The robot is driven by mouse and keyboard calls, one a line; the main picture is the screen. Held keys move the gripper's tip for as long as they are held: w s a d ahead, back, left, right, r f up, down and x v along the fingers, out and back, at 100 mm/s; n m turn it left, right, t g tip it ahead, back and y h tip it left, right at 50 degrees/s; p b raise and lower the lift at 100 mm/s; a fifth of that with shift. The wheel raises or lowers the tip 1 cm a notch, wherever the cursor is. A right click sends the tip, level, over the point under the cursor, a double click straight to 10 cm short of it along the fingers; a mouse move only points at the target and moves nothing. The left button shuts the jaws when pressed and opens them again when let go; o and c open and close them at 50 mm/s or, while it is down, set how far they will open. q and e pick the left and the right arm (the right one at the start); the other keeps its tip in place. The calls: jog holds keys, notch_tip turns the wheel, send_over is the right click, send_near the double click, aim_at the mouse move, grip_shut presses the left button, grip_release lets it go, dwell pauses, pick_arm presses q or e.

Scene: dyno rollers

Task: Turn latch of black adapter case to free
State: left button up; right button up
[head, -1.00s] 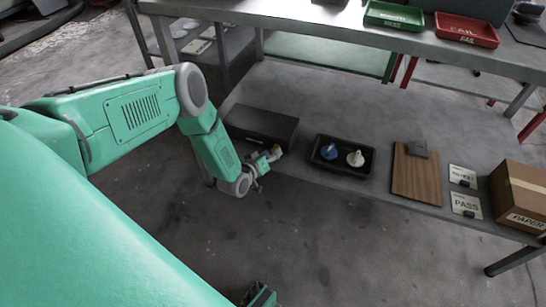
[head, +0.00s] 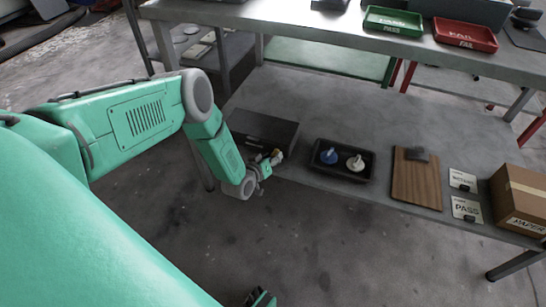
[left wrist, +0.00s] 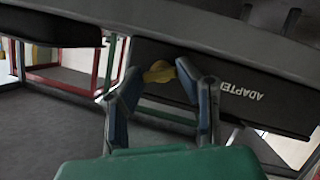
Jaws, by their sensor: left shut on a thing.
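The black adapter case (head: 264,128) lies on the lower shelf at its left end. In the left wrist view the case (left wrist: 262,84) shows part of the word "ADAPTER", upside down. My left gripper (head: 272,160) is at the case's front edge in the head view. In the left wrist view its fingers (left wrist: 162,78) are shut on a small yellow latch (left wrist: 160,72) on the front of the case. The fingers hide part of the latch, so I cannot tell its exact turn. My right gripper (head: 262,298) is only partly visible at the bottom edge.
A black tray (head: 371,179) with a blue and a white piece stands right of the case. A brown clipboard (head: 416,185), a PASS card (head: 466,208) and a cardboard box (head: 522,200) are further right. The upper tabletop overhangs the shelf's back.

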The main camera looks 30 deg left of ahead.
pick_arm(q)
jog(key=shift+m+g+y+p, duration=0.35)
jog(key=shift+m+y, duration=0.15)
jog(key=shift+m, duration=0.4)
jog(key=shift+m+y, duration=0.6)
jog(key=shift+m, duration=0.2)
jog(key=shift+s, duration=0.1)
jog(key=o, duration=0.9)
jog(key=shift+c, duration=0.2)
jog(key=v, duration=1.2)
jog(key=shift+d, duration=0.15)
